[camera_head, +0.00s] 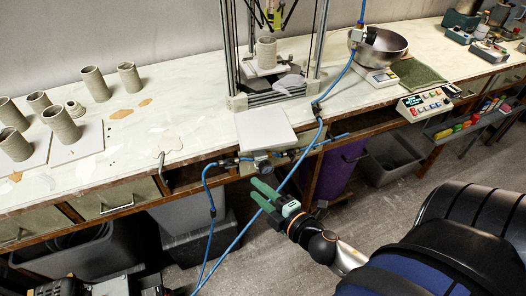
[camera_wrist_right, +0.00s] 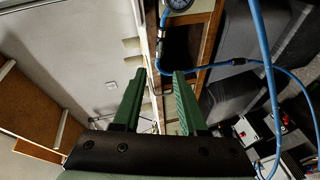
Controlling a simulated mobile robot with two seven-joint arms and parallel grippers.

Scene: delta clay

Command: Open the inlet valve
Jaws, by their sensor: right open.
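The air line with the inlet valve runs along the bench's front edge. A round gauge (camera_head: 262,165) and small dark fittings (camera_head: 229,162) sit on it, with blue hoses at both ends. The valve handle is too small to make out. The gauge also shows at the top edge of the right wrist view (camera_wrist_right: 180,4). My right gripper (camera_head: 256,190), with green fingers, is open and empty just in front of and below the gauge, apart from it. Its fingers also show in the right wrist view (camera_wrist_right: 160,73). My left gripper is not identifiable in view.
A blue hose (camera_head: 238,238) crosses behind the right gripper and hangs to the floor. A white board (camera_head: 265,131) lies above the gauge at the bench edge. A purple bin (camera_head: 338,172) stands under the bench. A control box (camera_head: 425,104) is farther right.

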